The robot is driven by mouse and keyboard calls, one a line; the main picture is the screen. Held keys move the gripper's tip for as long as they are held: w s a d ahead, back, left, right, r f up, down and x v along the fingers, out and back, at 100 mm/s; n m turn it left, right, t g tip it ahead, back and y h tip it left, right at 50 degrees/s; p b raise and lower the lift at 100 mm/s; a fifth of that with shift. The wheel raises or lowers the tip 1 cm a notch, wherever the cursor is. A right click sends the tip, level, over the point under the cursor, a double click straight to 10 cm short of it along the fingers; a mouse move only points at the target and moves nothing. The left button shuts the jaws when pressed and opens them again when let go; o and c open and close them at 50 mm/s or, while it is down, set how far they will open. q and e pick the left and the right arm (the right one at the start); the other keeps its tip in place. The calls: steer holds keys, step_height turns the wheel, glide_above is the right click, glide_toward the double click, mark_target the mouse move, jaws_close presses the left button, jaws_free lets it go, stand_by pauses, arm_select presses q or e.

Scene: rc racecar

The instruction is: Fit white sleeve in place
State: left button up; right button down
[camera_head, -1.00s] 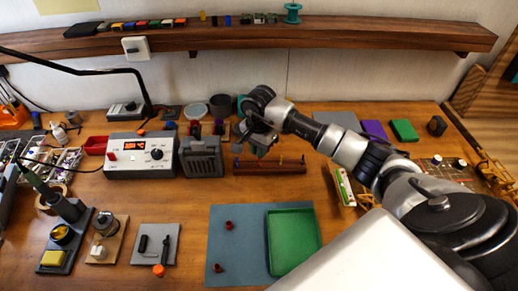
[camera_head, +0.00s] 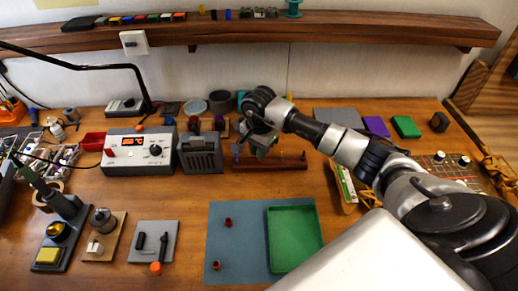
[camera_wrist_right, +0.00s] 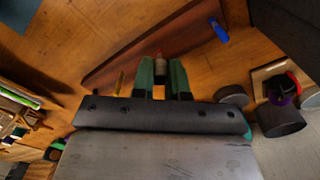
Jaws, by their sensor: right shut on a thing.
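My right gripper (camera_head: 258,150) is over the long dark wooden rack (camera_head: 290,165) at the back middle of the bench. In the right wrist view its green-sided fingers (camera_wrist_right: 161,75) are shut on a small piece (camera_wrist_right: 159,68) that looks pale at one end and reddish below. I cannot tell for sure that this is the white sleeve, or whether it touches the rack. The rack (camera_wrist_right: 110,72) lies just beyond the fingertips, with a blue peg (camera_wrist_right: 218,31) and a yellow peg (camera_wrist_right: 119,84) on either side. My left gripper is not in view.
A grey ribbed box (camera_head: 200,155) and a white control unit (camera_head: 138,152) stand left of the rack. A green tray (camera_head: 292,238) and small red rings lie on a blue mat (camera_head: 224,240) in front. Bare wood lies between rack and mat.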

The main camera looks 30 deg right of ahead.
steer(key=shift+f+b, duration=1.1)
steer(key=shift+f, duration=0.15)
steer(key=c, duration=0.7)
jaws_free()
steer(key=shift+o, duration=0.2)
steer(key=shift+r+p, duration=2.6)
steer(key=shift+r, duration=1.95)
steer(key=shift+f, duration=0.1)
